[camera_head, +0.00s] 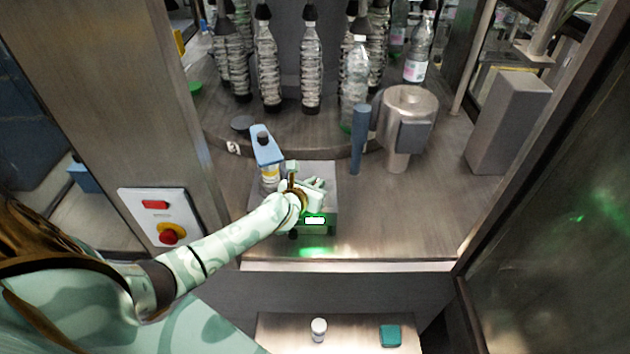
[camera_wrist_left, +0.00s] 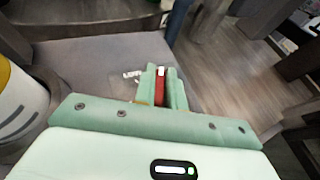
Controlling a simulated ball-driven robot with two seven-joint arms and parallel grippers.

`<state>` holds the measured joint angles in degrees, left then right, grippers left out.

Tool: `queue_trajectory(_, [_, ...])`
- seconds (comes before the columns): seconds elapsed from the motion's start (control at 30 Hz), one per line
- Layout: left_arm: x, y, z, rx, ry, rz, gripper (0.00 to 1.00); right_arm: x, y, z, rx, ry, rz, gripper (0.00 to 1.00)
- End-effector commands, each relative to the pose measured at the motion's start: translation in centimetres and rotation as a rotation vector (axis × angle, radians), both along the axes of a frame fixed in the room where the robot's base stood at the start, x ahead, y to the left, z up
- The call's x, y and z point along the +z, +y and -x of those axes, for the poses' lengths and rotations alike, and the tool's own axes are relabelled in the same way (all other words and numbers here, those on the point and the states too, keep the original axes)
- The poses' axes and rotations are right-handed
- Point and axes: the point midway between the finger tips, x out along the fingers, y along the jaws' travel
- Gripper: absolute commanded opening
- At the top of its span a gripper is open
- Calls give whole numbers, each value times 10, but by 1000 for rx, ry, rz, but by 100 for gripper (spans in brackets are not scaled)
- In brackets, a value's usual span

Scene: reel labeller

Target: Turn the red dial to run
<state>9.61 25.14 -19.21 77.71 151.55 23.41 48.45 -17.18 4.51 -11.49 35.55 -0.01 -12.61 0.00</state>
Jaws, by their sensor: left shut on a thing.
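The red dial (camera_wrist_left: 161,90) shows in the left wrist view as a narrow red grip with a white mark at its far end. It sits on a grey box, whose top (camera_wrist_left: 90,60) fills much of that view; the box (camera_head: 326,177) also shows in the head view. My left gripper (camera_wrist_left: 161,86) is shut on the dial, one green finger on each side. In the head view my left gripper (camera_head: 312,185) is over the box and hides the dial. Small white markings (camera_wrist_left: 132,75) lie left of the dial, too small to read. My right gripper is not in view.
A blue post (camera_head: 360,138) and a metal cylinder (camera_head: 405,115) stand to the right. A panel (camera_head: 185,212) with red buttons is at left. Bottles (camera_head: 311,70) stand behind.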

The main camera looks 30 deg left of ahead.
Motion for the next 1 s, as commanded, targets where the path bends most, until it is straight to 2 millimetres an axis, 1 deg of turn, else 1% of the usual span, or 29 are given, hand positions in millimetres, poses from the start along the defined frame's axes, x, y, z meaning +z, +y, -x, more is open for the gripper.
queue_trajectory(0.23, [-1,1,1,-61,3,-1,0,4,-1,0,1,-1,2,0])
queue_trajectory(0.7, [-2,0,1,-73,4,0,0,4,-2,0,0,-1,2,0])
queue_trajectory(0.73, [-2,0,1,-73,4,0,20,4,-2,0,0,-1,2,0])
queue_trajectory(0.77, [-2,0,1,-73,4,0,28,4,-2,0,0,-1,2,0])
queue_trajectory(0.8, [-2,0,1,-73,3,0,34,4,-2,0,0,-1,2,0])
queue_trajectory(1.0, [-1,0,0,-73,2,0,34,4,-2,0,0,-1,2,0])
